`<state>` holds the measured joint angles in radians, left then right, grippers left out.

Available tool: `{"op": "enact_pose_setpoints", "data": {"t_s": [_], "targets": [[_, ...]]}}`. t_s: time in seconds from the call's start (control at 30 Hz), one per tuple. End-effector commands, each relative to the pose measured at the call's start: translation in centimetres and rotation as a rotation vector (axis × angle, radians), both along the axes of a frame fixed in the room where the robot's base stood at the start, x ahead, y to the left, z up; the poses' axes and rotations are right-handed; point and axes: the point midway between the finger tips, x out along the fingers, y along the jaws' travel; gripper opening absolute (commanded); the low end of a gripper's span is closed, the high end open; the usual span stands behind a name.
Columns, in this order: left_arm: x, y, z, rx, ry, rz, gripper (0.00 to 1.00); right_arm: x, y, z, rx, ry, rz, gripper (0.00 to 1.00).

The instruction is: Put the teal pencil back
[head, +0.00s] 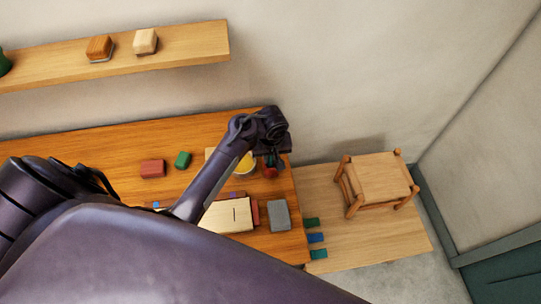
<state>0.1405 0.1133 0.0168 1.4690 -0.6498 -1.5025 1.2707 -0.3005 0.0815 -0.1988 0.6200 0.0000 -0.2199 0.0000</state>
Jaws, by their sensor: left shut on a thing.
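My left gripper (272,163) is at the right end of the wooden desk (120,138), beside a round pale container with yellow in it (246,165). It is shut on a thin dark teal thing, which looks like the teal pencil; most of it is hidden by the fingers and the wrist. A small red thing (270,173) shows just below the fingertips; I cannot tell whether they touch. My right gripper is not in view.
A red block (152,168) and a green block (183,159) lie left on the desk. A pale board (228,216) and a grey block (279,215) lie in front. A wooden stool (379,178) stands right. Above is a shelf (190,45) with blocks.

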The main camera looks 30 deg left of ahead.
Motion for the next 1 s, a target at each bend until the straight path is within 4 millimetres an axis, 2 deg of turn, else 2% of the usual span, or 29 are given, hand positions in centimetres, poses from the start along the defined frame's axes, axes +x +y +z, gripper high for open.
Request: {"op": "enact_pose_setpoints", "data": {"t_s": [0.4,0.43,0.6,0.87,1.0], "targets": [[0.0,0.0,-0.7,0.000,0.000,0.000,0.00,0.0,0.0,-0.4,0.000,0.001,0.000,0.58],[0.0,0.0,-0.6,0.000,0.000,0.000,0.18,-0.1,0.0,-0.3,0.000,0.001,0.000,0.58],[0.0,0.0,-0.6,0.000,0.000,0.000,0.40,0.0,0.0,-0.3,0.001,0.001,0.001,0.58],[0.0,0.0,-0.5,0.000,0.000,0.000,0.40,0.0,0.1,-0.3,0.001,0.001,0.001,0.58],[0.0,-0.2,0.6,-0.003,-0.003,0.000,0.40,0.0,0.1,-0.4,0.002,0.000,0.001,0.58]]}}
